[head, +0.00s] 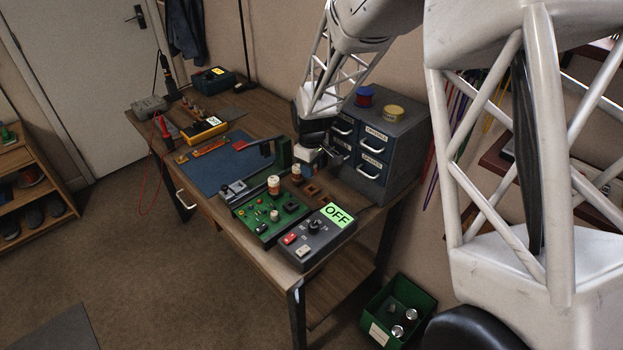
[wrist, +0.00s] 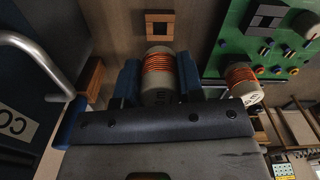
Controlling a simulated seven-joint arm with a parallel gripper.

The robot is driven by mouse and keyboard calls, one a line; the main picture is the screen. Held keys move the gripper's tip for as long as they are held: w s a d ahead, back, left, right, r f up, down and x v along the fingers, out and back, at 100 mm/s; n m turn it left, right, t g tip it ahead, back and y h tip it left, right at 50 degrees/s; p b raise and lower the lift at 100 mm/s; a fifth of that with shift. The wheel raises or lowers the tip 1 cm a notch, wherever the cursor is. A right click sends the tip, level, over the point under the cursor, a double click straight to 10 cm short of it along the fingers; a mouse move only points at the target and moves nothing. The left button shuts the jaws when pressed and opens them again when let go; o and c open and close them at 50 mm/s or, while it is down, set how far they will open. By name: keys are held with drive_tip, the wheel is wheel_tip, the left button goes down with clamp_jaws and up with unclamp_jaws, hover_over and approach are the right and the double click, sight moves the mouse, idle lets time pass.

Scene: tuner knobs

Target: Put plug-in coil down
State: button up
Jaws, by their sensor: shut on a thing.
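My gripper (wrist: 158,82) is shut on a plug-in coil (wrist: 159,62), a pale cylinder with copper winding; its blue fingers press on both sides. A square wooden holder (wrist: 160,28) with a dark centre lies beyond the held coil. In the head view my gripper (head: 322,156) is low over the back right of the workbench, between the green board (head: 262,217) and the drawer cabinet. Whether the held coil touches the bench cannot be told.
The blue-grey drawer cabinet (head: 377,150) stands close on the right, its handles jutting toward my gripper. A dark control box (head: 317,243) showing OFF is in front. A blue mat (head: 222,168) and a yellow meter (head: 204,130) lie to the left. A green bin (head: 400,313) stands on the floor.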

drive_tip(key=shift+f, duration=0.4)
drive_tip(key=shift+f, duration=0.1)
drive_tip(key=shift+f, duration=1.8)
drive_tip(key=shift+f, duration=0.65)
drive_tip(key=o, duration=0.9)
drive_tip(key=shift+o, duration=0.2)
drive_tip(key=shift+r, duration=0.15)
wheel_tip(320, 180, up, 13)
